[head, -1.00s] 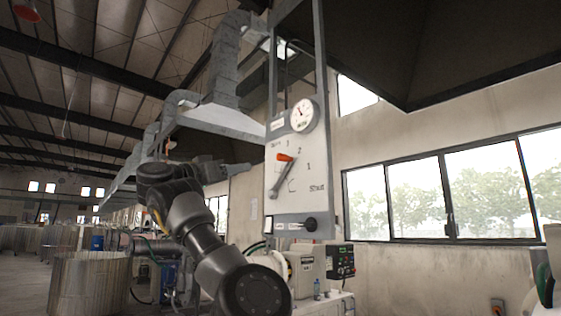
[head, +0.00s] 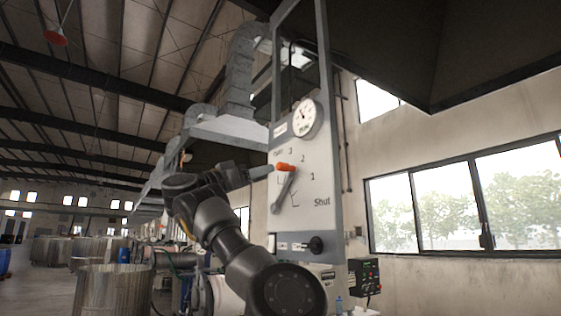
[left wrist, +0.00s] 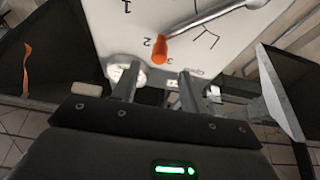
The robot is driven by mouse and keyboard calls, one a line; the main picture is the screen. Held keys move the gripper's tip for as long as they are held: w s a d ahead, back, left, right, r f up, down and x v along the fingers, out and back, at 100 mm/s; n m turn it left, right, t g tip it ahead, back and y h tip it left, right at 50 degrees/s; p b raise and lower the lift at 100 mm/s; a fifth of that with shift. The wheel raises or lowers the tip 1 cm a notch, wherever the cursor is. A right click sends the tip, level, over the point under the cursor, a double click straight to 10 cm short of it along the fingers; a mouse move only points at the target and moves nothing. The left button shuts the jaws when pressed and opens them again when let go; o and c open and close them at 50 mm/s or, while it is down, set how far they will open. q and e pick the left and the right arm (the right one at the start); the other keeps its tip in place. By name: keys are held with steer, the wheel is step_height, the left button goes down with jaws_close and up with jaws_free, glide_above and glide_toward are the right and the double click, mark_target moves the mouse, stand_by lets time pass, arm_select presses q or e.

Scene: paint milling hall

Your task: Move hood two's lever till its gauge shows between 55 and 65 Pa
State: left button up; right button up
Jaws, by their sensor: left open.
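Hood two's lever (head: 284,188) is a grey bar with an orange knob (head: 286,168) on a white panel marked Shut, 1, 2, 3. It points up and slightly right; the knob shows near the 2 and 3 in the left wrist view (left wrist: 160,50). The round gauge (head: 307,119) sits above on the panel, its needle toward the upper left; its figures are too small to read. My left gripper (left wrist: 158,76) is open, its two fingers either side of the line to the knob, with the knob just beyond the tips. I cannot tell whether they touch. My right gripper is out of view.
A black knob (head: 316,245) sits low on the panel. A dark hood (head: 400,50) hangs above right. A control box (head: 365,277) stands below right. Metal drums (head: 104,290) stand on the floor at left, away from the panel.

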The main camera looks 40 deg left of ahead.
mark_target(277, 167)
arm_select(q)
steer(key=p+x, duration=0.2)
steer(key=x, duration=0.3)
steer(key=shift+w+d+r, duration=0.15)
steer(key=shift+w, duration=0.1)
steer(key=shift+w+d+r+p, duration=0.15)
steer(key=shift+w+p, duration=0.2)
steer(key=shift+p, duration=0.1)
steer(key=shift+w+r, duration=0.1)
steer(key=shift+w, duration=0.35)
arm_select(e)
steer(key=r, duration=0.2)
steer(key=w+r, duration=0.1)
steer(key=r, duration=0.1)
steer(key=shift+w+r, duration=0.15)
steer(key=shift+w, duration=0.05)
arm_select(q)
steer(key=shift+d, duration=0.1)
jaws_close()
